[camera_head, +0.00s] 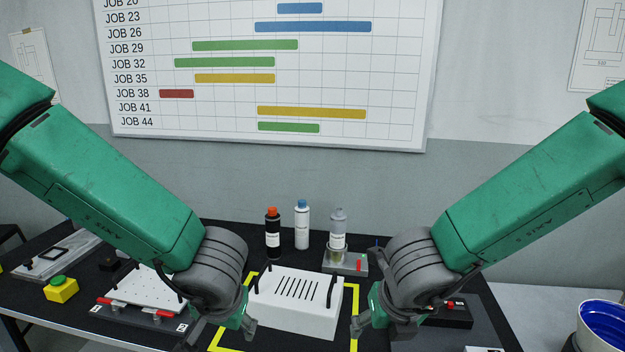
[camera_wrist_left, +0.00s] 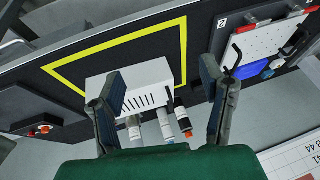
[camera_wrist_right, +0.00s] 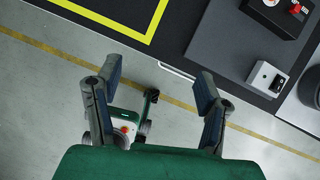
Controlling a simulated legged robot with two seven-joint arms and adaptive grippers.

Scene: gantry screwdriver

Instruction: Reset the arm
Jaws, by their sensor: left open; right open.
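My left gripper (camera_head: 222,332) hangs low at the left side of the white slotted box in the head view, partly cut off. In the left wrist view the left gripper (camera_wrist_left: 162,72) has its fingers spread, with nothing between the tips. My right gripper (camera_head: 384,332) hangs to the right of the box, near the yellow outline. In the right wrist view the right gripper (camera_wrist_right: 158,72) is open and empty at the tips. A green and white part with a red button (camera_wrist_right: 124,130) shows low between those fingers; I cannot tell what it is.
The white box (camera_head: 295,303) with black handles stands inside a yellow outline (camera_head: 354,318) on the dark bench. Several bottles (camera_head: 302,226) stand behind it. A white perforated plate (camera_head: 150,290) and a yellow button box (camera_head: 61,290) are at left. A blue-lined bowl (camera_head: 604,322) is at right.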

